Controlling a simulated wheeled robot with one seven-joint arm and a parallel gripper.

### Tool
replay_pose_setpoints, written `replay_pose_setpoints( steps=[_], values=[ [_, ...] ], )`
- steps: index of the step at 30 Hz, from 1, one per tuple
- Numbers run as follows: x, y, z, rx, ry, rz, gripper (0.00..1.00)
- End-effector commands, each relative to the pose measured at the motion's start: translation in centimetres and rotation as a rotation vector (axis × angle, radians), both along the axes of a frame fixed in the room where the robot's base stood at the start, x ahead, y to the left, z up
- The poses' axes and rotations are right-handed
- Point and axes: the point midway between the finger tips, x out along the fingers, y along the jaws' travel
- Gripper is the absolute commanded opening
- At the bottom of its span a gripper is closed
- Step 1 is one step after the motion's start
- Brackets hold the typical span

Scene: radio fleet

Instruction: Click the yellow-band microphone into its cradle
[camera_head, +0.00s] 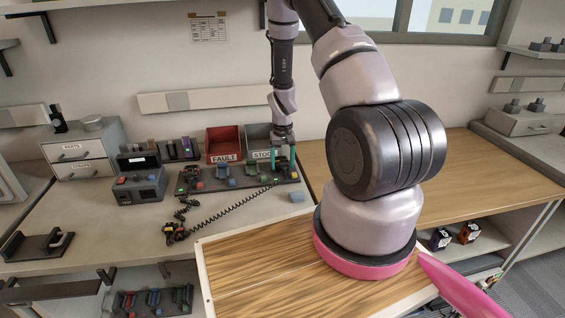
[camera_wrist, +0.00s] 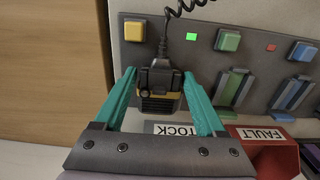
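The yellow-band microphone (camera_wrist: 160,88) is a black body with a yellow stripe, seen between the teal fingers of my gripper (camera_wrist: 159,76) in the wrist view. The fingertips lie close against its two sides, and my gripper looks shut on it. Its black cord leaves at the top of the picture. A yellow button (camera_wrist: 134,31) sits on the grey panel (camera_wrist: 205,50) just beside it. The yellow cradle is hidden behind the microphone, so I cannot tell whether it is seated. In the head view my gripper (camera_head: 283,163) is over the panel's right end.
Other cradles, with a green one (camera_wrist: 232,88) nearest, stand along the panel. A red FAULT bin (camera_head: 223,146) and a grey STOCK bin (camera_head: 258,140) stand behind. A blue block (camera_head: 297,196) lies in front.

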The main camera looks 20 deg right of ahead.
Motion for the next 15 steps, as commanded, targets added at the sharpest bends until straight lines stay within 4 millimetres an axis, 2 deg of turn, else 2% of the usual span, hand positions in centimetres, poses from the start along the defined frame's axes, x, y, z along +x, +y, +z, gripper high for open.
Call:
replay_pose_setpoints(
  steps=[11, 15],
  values=[
    [0.0, 0.0, 0.1, 0.000, 0.000, 0.000, 0.97],
    [0.1, 0.0, 1.4, -0.001, -0.003, 0.001, 0.97]
  ],
)
